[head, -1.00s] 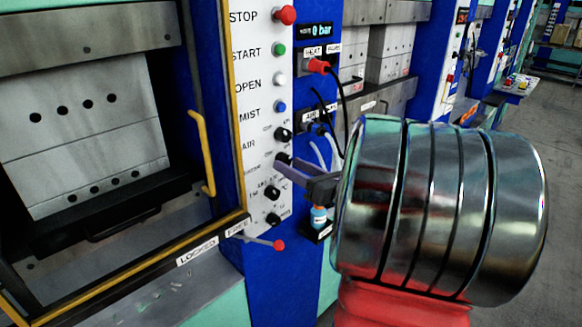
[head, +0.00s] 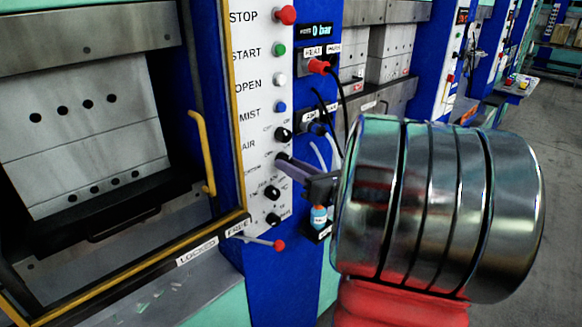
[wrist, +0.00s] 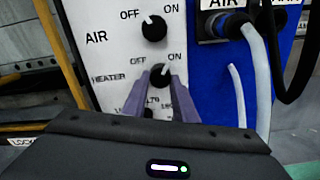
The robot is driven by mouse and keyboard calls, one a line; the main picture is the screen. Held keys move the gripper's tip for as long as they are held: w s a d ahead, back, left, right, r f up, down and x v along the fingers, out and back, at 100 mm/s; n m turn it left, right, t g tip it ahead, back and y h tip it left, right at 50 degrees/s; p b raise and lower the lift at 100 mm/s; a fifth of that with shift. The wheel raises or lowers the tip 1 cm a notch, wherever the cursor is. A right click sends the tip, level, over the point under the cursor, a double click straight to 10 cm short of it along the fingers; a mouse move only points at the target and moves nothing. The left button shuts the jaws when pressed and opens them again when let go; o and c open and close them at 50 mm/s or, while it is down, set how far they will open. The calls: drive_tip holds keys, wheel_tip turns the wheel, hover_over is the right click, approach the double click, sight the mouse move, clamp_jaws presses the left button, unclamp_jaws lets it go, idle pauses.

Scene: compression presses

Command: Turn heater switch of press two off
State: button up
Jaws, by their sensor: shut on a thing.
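The heater switch (wrist: 159,74) is a round black knob on the white control panel, with OFF at its upper left and ON at its upper right. A small light mark shows near its top, seemingly right of centre, but its exact direction is hard to read. My gripper (wrist: 161,82) has its two purple fingers closed on the knob, one on each side. In the head view my gripper (head: 282,162) reaches the panel from the right, and its fingers mostly hide the heater switch.
The black AIR knob (wrist: 154,28) is just above, its mark toward OFF. Other black knobs (head: 271,192) sit close below. Hoses (wrist: 258,75) hang right of the panel. A yellow handle (head: 203,150) and a red-tipped lever (head: 279,245) stand nearby.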

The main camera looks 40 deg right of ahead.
drive_tip(key=shift+n, duration=0.4)
drive_tip(key=shift+d+n, duration=0.15)
drive_tip(key=shift+n, duration=5.45)
drive_tip(key=o, duration=1)
drive_tip(key=shift+o, duration=0.2)
drive_tip(key=shift+s, duration=0.1)
drive_tip(key=s, duration=1.3)
drive_tip(key=shift+s+d, duration=0.2)
drive_tip(key=shift+s, duration=0.15)
